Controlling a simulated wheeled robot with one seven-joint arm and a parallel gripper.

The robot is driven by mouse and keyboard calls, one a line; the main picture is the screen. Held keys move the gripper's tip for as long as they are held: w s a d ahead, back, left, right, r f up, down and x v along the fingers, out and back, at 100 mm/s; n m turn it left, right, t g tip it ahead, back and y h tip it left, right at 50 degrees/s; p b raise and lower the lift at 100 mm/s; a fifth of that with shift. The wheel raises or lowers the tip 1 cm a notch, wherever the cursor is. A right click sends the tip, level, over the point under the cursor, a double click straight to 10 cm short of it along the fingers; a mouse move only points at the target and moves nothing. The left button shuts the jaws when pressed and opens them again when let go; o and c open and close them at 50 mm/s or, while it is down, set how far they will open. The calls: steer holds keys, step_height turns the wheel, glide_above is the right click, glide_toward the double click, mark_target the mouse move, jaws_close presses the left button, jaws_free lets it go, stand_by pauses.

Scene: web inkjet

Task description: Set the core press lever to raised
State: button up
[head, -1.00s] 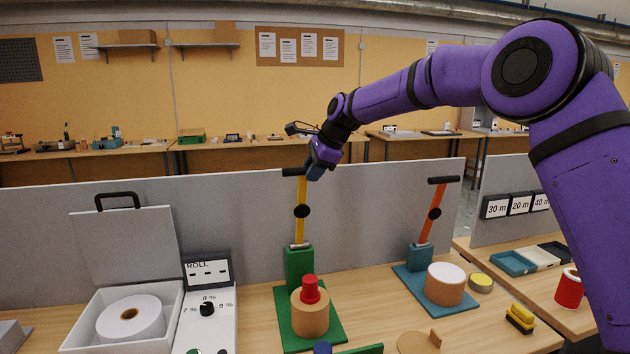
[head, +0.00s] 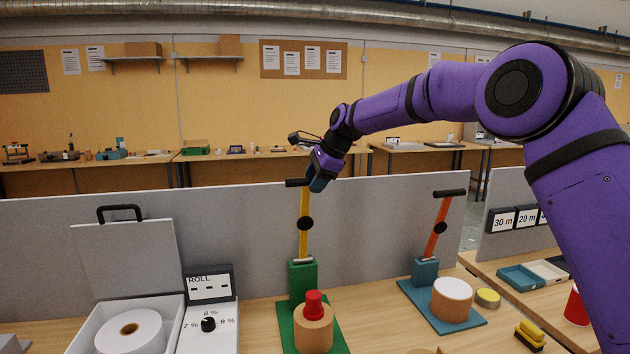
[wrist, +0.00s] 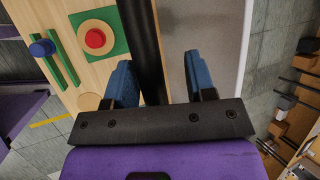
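The likely core press is the green press (head: 303,275), with a yellow lever (head: 304,212) standing nearly upright and a black crossbar handle (head: 293,183) at its top. A tan core (head: 314,333) with a red plug (head: 314,304) sits in front of it; the red plug also shows in the wrist view (wrist: 95,39). My gripper (head: 319,181) is at the right end of the handle. In the wrist view my gripper (wrist: 161,82) has its blue fingers wide apart. A black bar (wrist: 145,45), seemingly the handle, lies between them, closer to the left finger. Contact cannot be told.
A blue press (head: 424,268) with an orange lever (head: 438,225) leaning right stands to the right. A grey partition (head: 370,230) runs behind both presses. A white roll box (head: 172,322) and a ROLL dial panel (head: 222,325) are at left.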

steer(key=v, duration=1)
steer(key=shift+d+r, duration=0.2)
steer(key=shift+r, duration=0.2)
steer(key=shift+s, duration=0.1)
steer(key=s+d+r+n+t+h, duration=0.15)
steer(key=s+d+n, duration=0.25)
steer(key=s+d, duration=0.65)
steer(key=s+d+r+n+h, duration=0.3)
steer(key=s+d, duration=0.5)
steer(key=s, duration=0.6)
steer(key=s+d+f+n, duration=0.3)
steer(key=s+d+f, duration=0.2)
steer(key=s, duration=0.6)
steer(key=s+d+f+n+h, duration=0.1)
steer(key=s+d+f+n, duration=0.3)
steer(key=s, duration=0.8)
step_height(320, 180, down, 2)
steer(key=shift+d+f+t, duration=0.15)
steer(key=shift+d+t, duration=0.3)
steer(key=shift+d, duration=0.65)
